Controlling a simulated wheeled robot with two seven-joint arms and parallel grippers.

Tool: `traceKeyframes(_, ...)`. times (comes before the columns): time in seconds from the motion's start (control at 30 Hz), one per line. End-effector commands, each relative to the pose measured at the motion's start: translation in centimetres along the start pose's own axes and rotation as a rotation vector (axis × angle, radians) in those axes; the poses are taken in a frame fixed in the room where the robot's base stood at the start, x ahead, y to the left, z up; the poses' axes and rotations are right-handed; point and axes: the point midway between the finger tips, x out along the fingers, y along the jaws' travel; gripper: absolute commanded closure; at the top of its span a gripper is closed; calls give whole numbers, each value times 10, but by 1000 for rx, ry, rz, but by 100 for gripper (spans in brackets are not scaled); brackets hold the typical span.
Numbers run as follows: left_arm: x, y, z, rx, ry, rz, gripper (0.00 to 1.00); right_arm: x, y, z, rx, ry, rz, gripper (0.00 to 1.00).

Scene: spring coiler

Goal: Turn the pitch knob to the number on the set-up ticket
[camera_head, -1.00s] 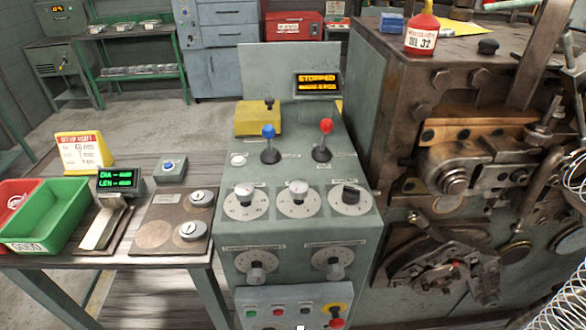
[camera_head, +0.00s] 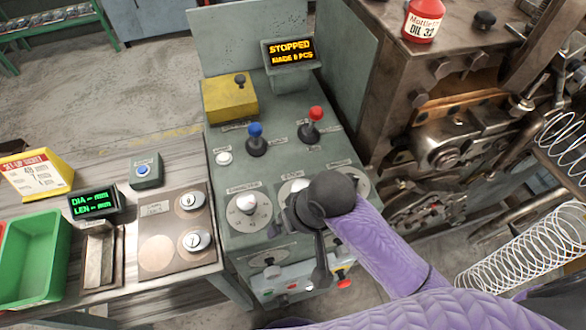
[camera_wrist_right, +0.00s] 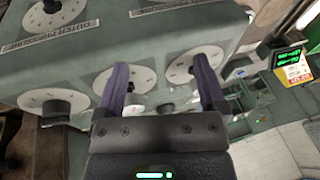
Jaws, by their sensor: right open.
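A row of three white dials with knobs sits on the green-grey console (camera_head: 225,135). In the head view the left dial (camera_head: 241,213) is clear; my right gripper (camera_head: 308,212) hangs over and partly hides the middle dial (camera_head: 292,187) and right dial (camera_head: 361,184). In the right wrist view the gripper (camera_wrist_right: 161,64) is open and empty, its purple fingers overlapping the middle dial (camera_wrist_right: 140,80) and left dial (camera_wrist_right: 181,72). I cannot read which dial is pitch. The set-up ticket (camera_head: 38,173) stands far left; its numbers are too small to read surely.
Blue lever (camera_head: 255,132) and red lever (camera_head: 315,115) stand behind the dials. The display (camera_head: 290,50) reads STOPPED. The coiler machine (camera_head: 380,95) stands right.

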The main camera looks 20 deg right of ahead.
Motion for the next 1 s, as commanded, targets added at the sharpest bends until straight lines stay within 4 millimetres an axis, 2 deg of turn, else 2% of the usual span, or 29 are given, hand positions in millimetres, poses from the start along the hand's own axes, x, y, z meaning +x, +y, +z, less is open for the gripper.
traceKeyframes(0.27, -5, 0, 2, 1, -5, 0, 100, -22, -9, -44, 81, -84, 39, 10)
traceKeyframes(0.5, -10, -1, 0, 1, -2, -2, 100, -66, 10, -87, 269, -161, 207, 10)
traceKeyframes(0.63, -11, -1, 0, 2, -1, -2, 100, -85, 21, -100, 367, -174, 280, 10)
traceKeyframes(0.77, -6, -1, 0, 2, -1, -2, 100, -73, 26, -98, 388, -180, 294, 10)
traceKeyframes(1.0, 7, -2, 2, 4, -2, -3, 100, -17, 40, -84, 385, -180, 292, 10)
